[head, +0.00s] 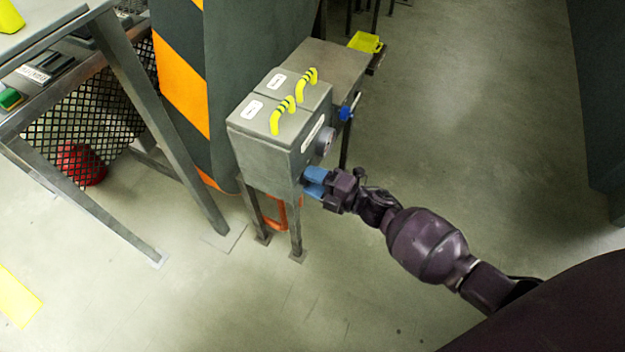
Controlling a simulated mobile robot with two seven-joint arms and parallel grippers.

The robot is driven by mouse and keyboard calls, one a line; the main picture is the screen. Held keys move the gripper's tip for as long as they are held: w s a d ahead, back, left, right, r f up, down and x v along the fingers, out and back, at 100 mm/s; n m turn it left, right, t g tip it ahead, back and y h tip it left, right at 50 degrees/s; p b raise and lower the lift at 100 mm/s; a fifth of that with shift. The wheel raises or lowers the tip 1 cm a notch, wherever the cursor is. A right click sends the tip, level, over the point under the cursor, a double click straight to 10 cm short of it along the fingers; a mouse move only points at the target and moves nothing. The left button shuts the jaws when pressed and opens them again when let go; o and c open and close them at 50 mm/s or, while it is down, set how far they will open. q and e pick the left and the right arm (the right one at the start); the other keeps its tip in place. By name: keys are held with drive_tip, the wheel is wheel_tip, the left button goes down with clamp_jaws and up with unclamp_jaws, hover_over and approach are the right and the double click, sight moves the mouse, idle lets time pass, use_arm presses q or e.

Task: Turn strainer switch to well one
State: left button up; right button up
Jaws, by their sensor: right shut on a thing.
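A grey two-part box (262,157) stands on legs, with two yellow-and-black striped handles and white labels on its lids. A round grey knob (325,141) sticks out of its right-hand side. My right gripper (314,182) has blue fingers, which reach the lower part of that same side, below the knob. It is shut on a small part there, apparently the strainer switch, which the fingers hide. I cannot tell which way the switch points or read its markings. My left gripper is not in view.
A blue valve handle (346,113) sits behind the knob, and a yellow tray (366,42) is farther back. A striped orange-and-black pillar (182,90) stands behind the box. A metal table with mesh is at left. The floor (450,120) on the right is clear.

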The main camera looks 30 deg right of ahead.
drive_tip(key=shift+f+n, duration=0.15)
drive_tip(key=shift+n, duration=0.45)
drive_tip(key=o, duration=0.9)
drive_tip(key=shift+d, duration=0.1)
use_arm(q)
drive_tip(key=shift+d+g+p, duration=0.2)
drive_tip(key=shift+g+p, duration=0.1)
drive_tip(key=shift+p, duration=0.5)
use_arm(e)
drive_tip(key=shift+v, duration=5.4)
